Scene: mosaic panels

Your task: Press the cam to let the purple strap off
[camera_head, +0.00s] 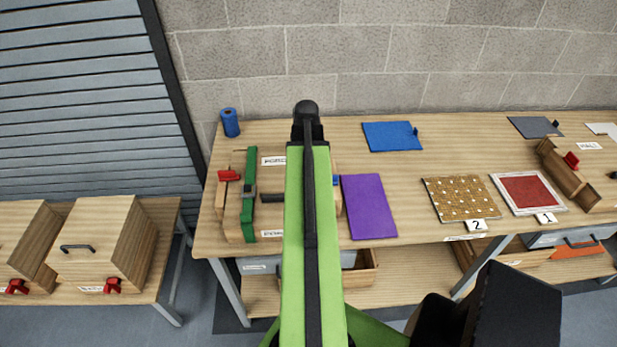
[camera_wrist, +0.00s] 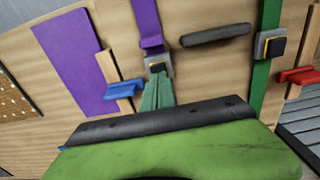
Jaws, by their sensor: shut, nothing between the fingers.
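I cannot tell whether the tips touch the cam. In the head view my green arm hides the purple strap, its buckle and my gripper. The case (camera_head: 233,210) shows only in part beside the arm.
A green strap (camera_head: 248,215) with its own buckle crosses the case, beside a black handle (camera_wrist: 215,35). A blue lever (camera_wrist: 123,89) and red lever (camera_wrist: 298,76) flank the straps. A purple sheet (camera_head: 367,207) lies right of the case; bare tabletop (camera_head: 400,180) lies beyond it.

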